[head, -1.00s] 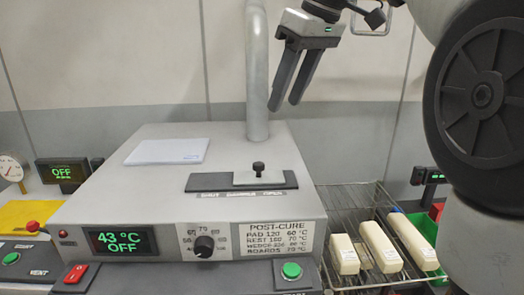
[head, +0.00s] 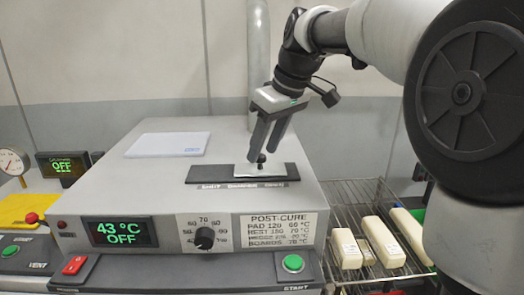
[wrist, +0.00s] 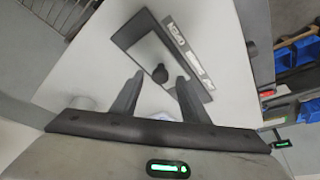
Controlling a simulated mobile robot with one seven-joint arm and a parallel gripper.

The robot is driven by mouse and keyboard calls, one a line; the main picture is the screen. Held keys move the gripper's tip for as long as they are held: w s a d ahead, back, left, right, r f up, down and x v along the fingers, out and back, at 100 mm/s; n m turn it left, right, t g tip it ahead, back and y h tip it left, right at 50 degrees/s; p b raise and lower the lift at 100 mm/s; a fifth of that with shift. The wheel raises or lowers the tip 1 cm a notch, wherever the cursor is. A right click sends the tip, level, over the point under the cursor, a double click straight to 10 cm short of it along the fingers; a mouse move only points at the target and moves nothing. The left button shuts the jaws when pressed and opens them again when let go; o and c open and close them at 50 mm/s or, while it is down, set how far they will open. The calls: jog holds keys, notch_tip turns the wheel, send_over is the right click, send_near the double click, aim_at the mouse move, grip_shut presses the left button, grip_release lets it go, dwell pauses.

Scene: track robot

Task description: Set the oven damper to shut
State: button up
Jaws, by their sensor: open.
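The damper is a dark slotted plate (head: 210,174) on top of the grey oven (head: 110,185). A pale slider (head: 243,170) lies on it, right of the plate's middle, with a small black knob (head: 261,160) standing up. The lettering along the plate's front edge is too blurred to read surely. My gripper (head: 262,148) is open and points down at the knob, its fingertips close above or around it. In the wrist view, the knob (wrist: 160,73) shows between the two fingertips, with a gap on each side. The slider (wrist: 147,52) is partly visible there.
A white pad (head: 168,145) lies on the oven top, left of the damper. The front panel has a display (head: 122,232) reading 43 °C OFF, a dial (head: 204,238) and a green button (head: 292,263). A wire rack (head: 345,200) with pale blocks stands at right.

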jog(key=shift+w+a+f, duration=0.15)
jog(key=shift+f, duration=0.4)
grip_shut()
jog(key=a+p, duration=0.1)
jog(key=a, duration=0.9)
jog(key=shift+a+r+p, duration=0.1)
jog(key=shift+a+p, duration=0.1)
jog(key=shift+p, duration=0.2)
grip_release()
jog(key=shift+a, duration=0.15)
